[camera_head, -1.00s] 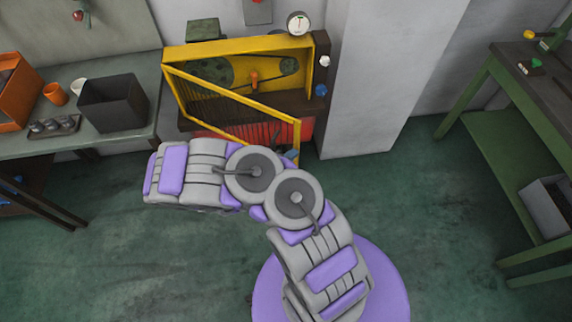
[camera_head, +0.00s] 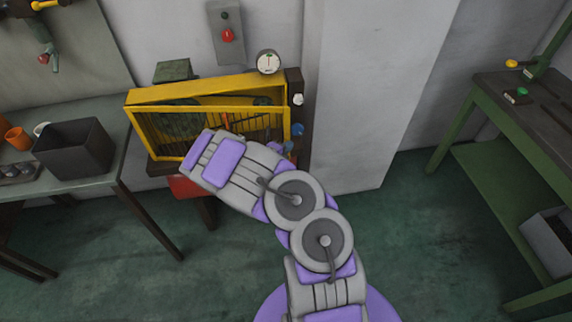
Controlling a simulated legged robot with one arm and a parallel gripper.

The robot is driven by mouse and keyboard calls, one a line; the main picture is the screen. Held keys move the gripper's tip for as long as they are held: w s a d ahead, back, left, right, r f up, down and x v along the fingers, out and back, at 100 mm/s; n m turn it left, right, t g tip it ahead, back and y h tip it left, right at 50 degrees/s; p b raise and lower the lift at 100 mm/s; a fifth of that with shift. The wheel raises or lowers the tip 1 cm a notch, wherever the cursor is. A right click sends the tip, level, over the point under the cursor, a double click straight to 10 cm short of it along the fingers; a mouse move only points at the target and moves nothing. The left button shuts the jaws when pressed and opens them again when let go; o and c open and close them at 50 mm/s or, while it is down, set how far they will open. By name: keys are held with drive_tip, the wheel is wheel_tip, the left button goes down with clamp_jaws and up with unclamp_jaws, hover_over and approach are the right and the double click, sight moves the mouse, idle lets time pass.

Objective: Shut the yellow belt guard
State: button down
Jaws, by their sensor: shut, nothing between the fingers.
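The yellow belt guard (camera_head: 285,122) is a yellow frame with dark bars, on the front of the yellow machine housing (camera_head: 205,87) against the wall. It is hinged at its left side. Its right edge stands out from the housing, leaving a narrow wedge gap along the top, so it is ajar. Part of a dark pulley (camera_head: 262,101) shows through the gap. My forearm covers the guard's lower middle. My gripper cannot be made out; the forearm seems to hide it. A small purple and grey-blue piece shows beside the guard's lower right corner, but I cannot tell what it is.
A workbench (camera_head: 85,192) with a dark open box (camera_head: 75,152) stands at left. A gauge (camera_head: 268,61), a white knob (camera_head: 298,99) and a blue knob (camera_head: 297,130) are by the housing's right side. A pillar (camera_head: 365,110) stands right of it. A green table (camera_head: 460,125) is far right.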

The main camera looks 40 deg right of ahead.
sight(285, 138)
drive_tip(key=w, duration=0.1)
drive_tip(key=w+d+b, duration=0.1)
drive_tip(key=w+d+t, duration=0.1)
drive_tip(key=shift+w+r+n, duration=0.1)
drive_tip(key=shift+w+n, duration=0.15)
drive_tip(key=shift+n, duration=0.15)
drive_tip(key=w+d, duration=0.1)
drive_tip(key=d+b, duration=0.1)
drive_tip(key=d, duration=0.1)
drive_tip(key=shift+w+n+t+y, duration=0.3)
drive_tip(key=shift+w, duration=0.1)
drive_tip(key=shift+w+d+f, duration=0.2)
drive_tip(key=shift+w+d, duration=0.05)
drive_tip(key=shift+d, duration=0.15)
drive_tip(key=shift+a+r, duration=0.3)
drive_tip(key=shift+a, duration=0.6)
drive_tip(key=shift+d, duration=0.1)
